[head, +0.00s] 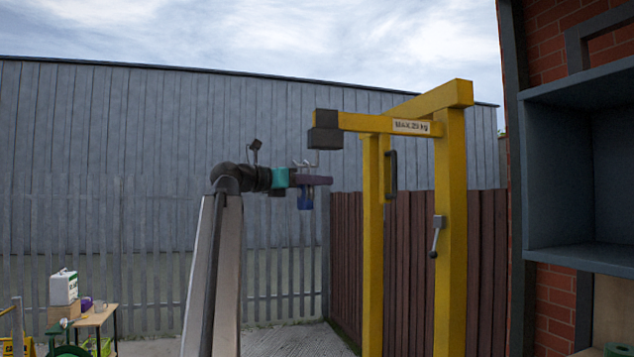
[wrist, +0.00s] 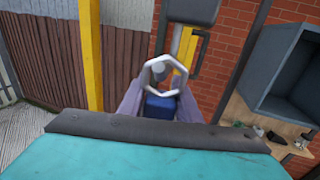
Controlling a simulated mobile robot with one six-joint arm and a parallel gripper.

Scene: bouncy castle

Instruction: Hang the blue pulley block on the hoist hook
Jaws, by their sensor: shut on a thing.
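The blue pulley block (head: 305,200) hangs below the fingers of my gripper (head: 318,180), which is shut on it. In the wrist view the blue body (wrist: 160,108) sits between the two purple fingers of my gripper (wrist: 160,100), with a pale angular ring (wrist: 142,78) above it. The thin grey hoist hook (head: 317,157) hangs under the dark hoist head (head: 325,130), close above my fingers. A grey round piece shows inside the ring; I cannot tell whether it is the hook or whether the hook passes through the ring.
The yellow hoist frame (head: 451,230) stands right of my arm, with a crank handle (head: 437,237) on its post. A blue-grey shelf (head: 578,170) is on the brick wall at right. A small table (head: 95,315) stands low at left. Fences close off the back.

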